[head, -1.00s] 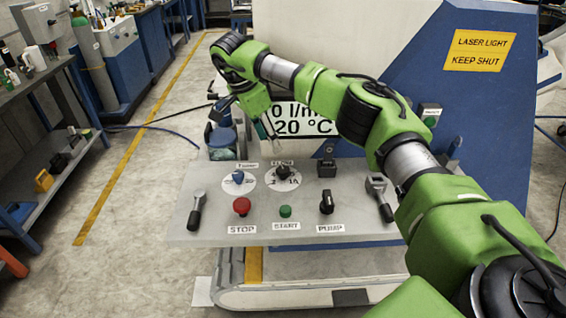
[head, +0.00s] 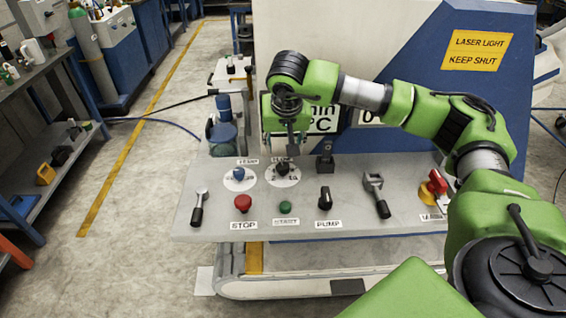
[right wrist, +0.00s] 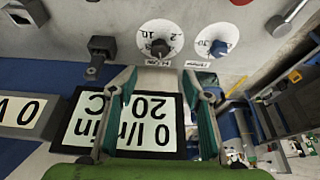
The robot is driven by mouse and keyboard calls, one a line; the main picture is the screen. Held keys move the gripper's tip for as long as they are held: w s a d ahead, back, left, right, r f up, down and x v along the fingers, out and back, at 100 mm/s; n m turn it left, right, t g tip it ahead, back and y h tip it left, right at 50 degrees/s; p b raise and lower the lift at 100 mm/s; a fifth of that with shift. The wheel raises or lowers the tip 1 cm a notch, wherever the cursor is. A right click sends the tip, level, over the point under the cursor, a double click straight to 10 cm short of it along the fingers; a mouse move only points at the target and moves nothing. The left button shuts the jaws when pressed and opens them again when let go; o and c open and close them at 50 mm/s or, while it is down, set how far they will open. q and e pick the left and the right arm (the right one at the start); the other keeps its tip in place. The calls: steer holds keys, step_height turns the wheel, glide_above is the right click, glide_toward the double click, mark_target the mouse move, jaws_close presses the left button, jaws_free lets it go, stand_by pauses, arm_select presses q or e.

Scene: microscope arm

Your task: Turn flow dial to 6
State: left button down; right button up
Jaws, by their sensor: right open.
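The flow dial is a black knob (head: 283,169) on a white scale disc, in the back row of the grey panel; in the right wrist view the knob (right wrist: 159,47) sits just ahead of the fingertips, roughly centred between them. My right gripper (head: 290,150) points down above and behind the dial, partly in front of the display. In the right wrist view the gripper (right wrist: 162,82) is open and empty, its fingers apart and not touching the dial. The display (right wrist: 122,122) reads 0 l/min and 20 °C. My left gripper does not show.
The blue temp dial (head: 238,174) is left of the flow dial, and a black switch (head: 325,161) is right. In front are the red stop button (head: 242,203), green start button (head: 286,207) and pump switch (head: 325,199).

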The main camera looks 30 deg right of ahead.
mark_target(283, 167)
steer(key=p+x, duration=0.2)
steer(key=x, duration=1)
steer(key=shift+d+f+p, duration=0.1)
steer(key=shift+p, duration=0.25)
steer(key=c, duration=1.1)
